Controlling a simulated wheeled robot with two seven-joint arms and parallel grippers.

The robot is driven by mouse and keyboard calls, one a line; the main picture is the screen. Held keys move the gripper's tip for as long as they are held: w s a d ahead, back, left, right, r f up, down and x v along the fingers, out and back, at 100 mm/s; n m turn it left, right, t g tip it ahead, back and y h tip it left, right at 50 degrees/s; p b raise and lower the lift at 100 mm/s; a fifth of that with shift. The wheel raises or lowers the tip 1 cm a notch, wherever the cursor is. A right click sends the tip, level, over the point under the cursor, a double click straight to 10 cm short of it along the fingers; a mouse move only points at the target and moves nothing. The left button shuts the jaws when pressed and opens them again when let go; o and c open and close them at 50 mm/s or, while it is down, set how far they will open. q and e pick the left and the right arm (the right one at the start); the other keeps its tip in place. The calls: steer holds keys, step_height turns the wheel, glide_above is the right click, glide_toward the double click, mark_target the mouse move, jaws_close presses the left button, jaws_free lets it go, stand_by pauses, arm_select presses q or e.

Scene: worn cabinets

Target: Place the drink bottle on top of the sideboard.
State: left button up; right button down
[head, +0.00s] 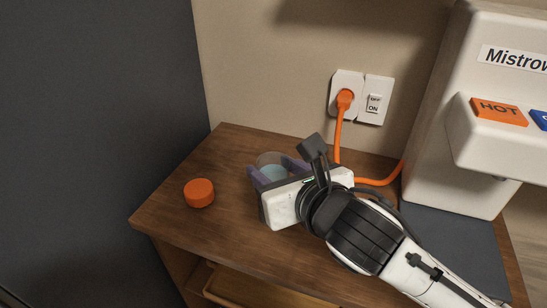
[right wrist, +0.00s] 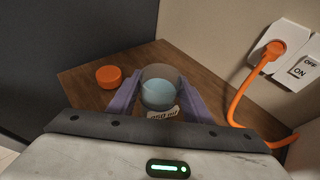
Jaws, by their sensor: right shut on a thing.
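The drink bottle (head: 271,160) is a clear, open-topped container with pale blue liquid inside. It also shows in the right wrist view (right wrist: 160,90), upright, with a white volume label low on its near side. My right gripper (head: 276,173) has its two purple fingers on either side of the bottle and is shut on it. The bottle is over the wooden top of the sideboard (head: 180,225), near its back edge. The gripper hides the bottle's base, so I cannot tell whether it touches the wood. My left gripper is in neither view.
An orange round cap (head: 199,193) lies on the sideboard left of the bottle. A white water dispenser (head: 440,150) stands at right on a dark mat (head: 455,240). An orange cord (head: 338,140) runs from a wall outlet (head: 346,80) behind my gripper. A dark panel (head: 90,130) borders the left.

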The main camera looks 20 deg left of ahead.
stand_by(0.3)
steer(key=c, duration=0.9)
jaws_free()
steer(key=shift+f, duration=0.15)
steer(key=shift+s+d+r, duration=0.1)
steer(key=shift+r, duration=0.15)
steer(key=v, duration=1.1)
steer(key=shift+s+d+r, duration=0.1)
steer(key=shift+s+d, duration=0.1)
steer(key=shift+d, duration=0.05)
